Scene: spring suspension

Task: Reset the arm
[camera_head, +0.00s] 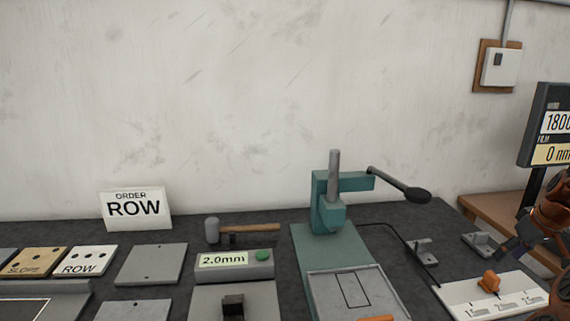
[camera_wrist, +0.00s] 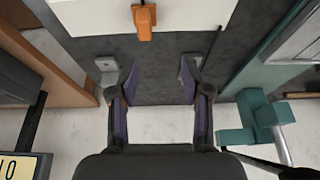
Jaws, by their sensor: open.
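My gripper (camera_wrist: 160,84) is open and empty in the wrist view. Its two dark fingers stand apart over the dark bench top, with nothing between them. In the head view my gripper (camera_head: 508,250) shows at the right edge, beside my orange-brown arm, near a small grey bracket (camera_head: 478,240). A white scale plate (camera_head: 470,305) with an orange knob (camera_head: 489,282) lies in front of it. The plate (camera_wrist: 85,14) and knob (camera_wrist: 144,20) also show at the top of the wrist view.
A teal press (camera_head: 322,215) with a dark-tipped lever stands mid-bench. A second grey bracket (camera_head: 424,250) is right of it. A hammer (camera_head: 240,229), a 2.0mm box (camera_head: 235,262), grey plates and a ROW sign (camera_head: 135,208) are left. A display (camera_head: 548,130) stands at right.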

